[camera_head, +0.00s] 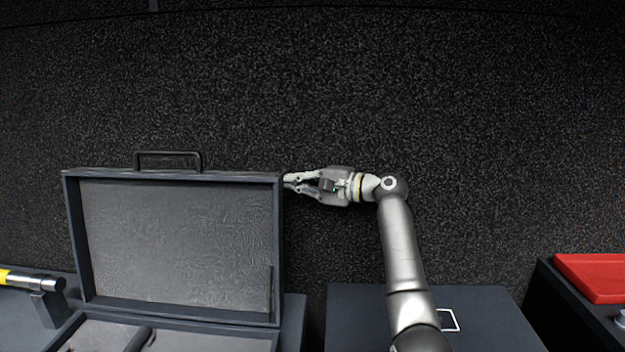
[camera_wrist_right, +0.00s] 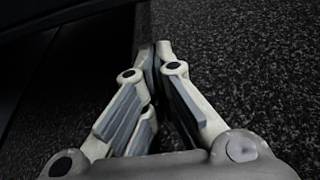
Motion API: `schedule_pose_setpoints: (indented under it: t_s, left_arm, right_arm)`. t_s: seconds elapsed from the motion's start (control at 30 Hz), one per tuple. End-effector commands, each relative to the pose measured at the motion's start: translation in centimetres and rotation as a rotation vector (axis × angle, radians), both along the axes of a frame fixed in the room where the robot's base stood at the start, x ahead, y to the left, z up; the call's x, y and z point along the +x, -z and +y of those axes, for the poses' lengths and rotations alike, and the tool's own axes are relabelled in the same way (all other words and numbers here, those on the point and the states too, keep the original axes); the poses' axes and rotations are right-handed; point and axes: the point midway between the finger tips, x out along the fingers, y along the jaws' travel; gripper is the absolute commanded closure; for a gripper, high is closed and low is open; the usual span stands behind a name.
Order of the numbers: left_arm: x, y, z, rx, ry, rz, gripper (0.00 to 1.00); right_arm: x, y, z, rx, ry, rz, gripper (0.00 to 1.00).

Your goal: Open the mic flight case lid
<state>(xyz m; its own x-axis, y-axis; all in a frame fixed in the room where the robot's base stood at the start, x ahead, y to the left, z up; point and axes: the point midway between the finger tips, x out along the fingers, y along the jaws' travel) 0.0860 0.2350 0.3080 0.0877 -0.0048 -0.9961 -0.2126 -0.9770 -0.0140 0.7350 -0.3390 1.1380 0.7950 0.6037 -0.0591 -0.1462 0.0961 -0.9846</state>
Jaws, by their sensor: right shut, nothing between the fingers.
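The mic flight case lid (camera_head: 175,245) stands upright and open at the left of the head view, its grey lined inside facing me. A black handle (camera_head: 168,154) is on its top edge. The case base (camera_head: 190,338) lies below it, cut off by the bottom edge of the view. My right gripper (camera_head: 287,182) is shut and empty, its fingertips at the lid's upper right corner; I cannot tell whether they touch it. In the right wrist view, the fingertips (camera_wrist_right: 157,48) meet. My left gripper is not in view.
A dark box (camera_head: 360,305) with a white square mark sits below my right arm. A red object (camera_head: 597,275) lies on a dark unit at the far right. A yellow and silver bar (camera_head: 30,281) is at the far left. A dark speckled wall (camera_head: 450,90) is behind.

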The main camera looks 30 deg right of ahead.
Motion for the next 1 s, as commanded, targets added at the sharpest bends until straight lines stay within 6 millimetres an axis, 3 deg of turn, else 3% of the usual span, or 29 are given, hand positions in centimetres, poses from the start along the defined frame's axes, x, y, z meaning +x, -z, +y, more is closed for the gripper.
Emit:
schedule_pose_setpoints:
  t_s: [0.3,0.87,1.0]
  left_arm:
    - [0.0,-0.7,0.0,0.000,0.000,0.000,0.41]
    - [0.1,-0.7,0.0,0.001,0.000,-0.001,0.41]
    - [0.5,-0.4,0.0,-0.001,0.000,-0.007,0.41]
  right_arm:
    - [-2.4,-0.4,1.3,0.000,0.003,-0.001,1.00]
    - [-3.0,-0.5,1.7,-0.004,0.003,-0.006,1.00]
    - [-3.9,-1.3,2.3,-0.046,0.003,-0.065,1.00]
